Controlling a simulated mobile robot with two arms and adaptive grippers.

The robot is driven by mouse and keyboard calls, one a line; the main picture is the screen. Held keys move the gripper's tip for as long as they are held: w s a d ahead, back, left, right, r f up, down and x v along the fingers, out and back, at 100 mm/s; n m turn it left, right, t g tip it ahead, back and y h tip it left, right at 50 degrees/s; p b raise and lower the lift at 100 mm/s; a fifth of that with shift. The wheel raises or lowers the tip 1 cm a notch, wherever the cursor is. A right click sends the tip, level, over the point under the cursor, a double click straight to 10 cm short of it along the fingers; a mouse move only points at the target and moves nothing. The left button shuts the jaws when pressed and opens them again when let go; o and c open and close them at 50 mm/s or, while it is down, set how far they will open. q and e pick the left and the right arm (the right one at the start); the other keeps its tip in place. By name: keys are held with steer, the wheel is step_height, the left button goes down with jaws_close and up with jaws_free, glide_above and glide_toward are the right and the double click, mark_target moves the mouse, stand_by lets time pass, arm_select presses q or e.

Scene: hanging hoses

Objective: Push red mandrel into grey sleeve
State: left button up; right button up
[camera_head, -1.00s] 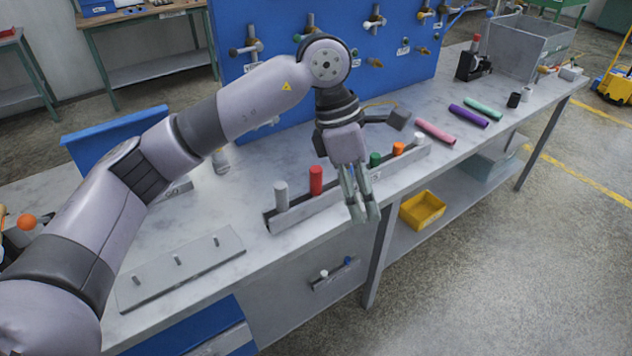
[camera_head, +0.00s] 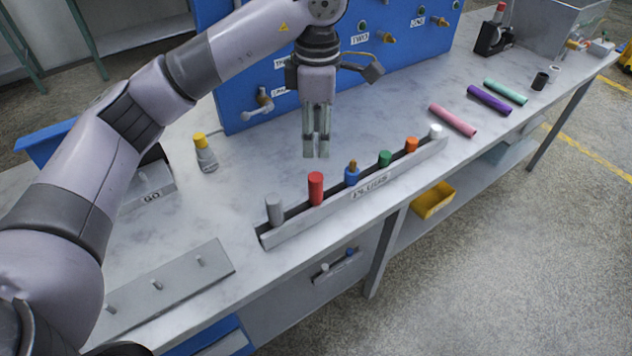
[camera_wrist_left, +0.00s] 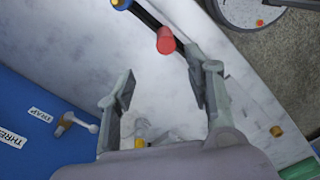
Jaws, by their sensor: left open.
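A black holder (camera_head: 494,39) at the far right of the bench bears a small upright piece with a red top (camera_head: 500,7); this may be the red mandrel, with a greyish part below it. I cannot tell how deep it sits. A red plug (camera_head: 316,188) and a grey plug (camera_head: 274,210) stand upright in the PLUGS rack. My left gripper (camera_head: 317,153) points down above the bench behind that rack. In the left wrist view its fingers (camera_wrist_left: 165,80) are apart and empty, with the red plug (camera_wrist_left: 165,41) beyond them. My right gripper is not seen.
The PLUGS rack (camera_head: 352,199) also holds blue, green, orange and white plugs. Pink (camera_head: 452,120), purple (camera_head: 489,100) and teal (camera_head: 505,91) tubes lie further right. A blue panel (camera_head: 385,65) with valves stands behind. A pegged plate (camera_head: 165,290) lies front left.

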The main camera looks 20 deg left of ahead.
mark_target(317, 175)
arm_select(q)
steer(key=f, duration=0.3)
steer(key=f+p, duration=0.1)
steer(key=f, duration=0.1)
steer(key=shift+s+f, duration=0.25)
steer(key=shift+f, duration=0.1)
step_height(317, 175, down, 3)
steer(key=shift+w+f, duration=0.15)
steer(key=shift+f, duration=0.15)
steer(key=shift+f+p, duration=0.35)
steer(key=shift+p, duration=0.05)
steer(key=f, duration=0.1)
steer(key=f+p, duration=0.1)
steer(key=f, duration=0.1)
steer(key=shift+s+f, duration=0.3)
steer(key=shift+s, duration=0.05)
steer(key=shift+f, duration=0.4)
steer(key=c, duration=0.6)
jaws_close()
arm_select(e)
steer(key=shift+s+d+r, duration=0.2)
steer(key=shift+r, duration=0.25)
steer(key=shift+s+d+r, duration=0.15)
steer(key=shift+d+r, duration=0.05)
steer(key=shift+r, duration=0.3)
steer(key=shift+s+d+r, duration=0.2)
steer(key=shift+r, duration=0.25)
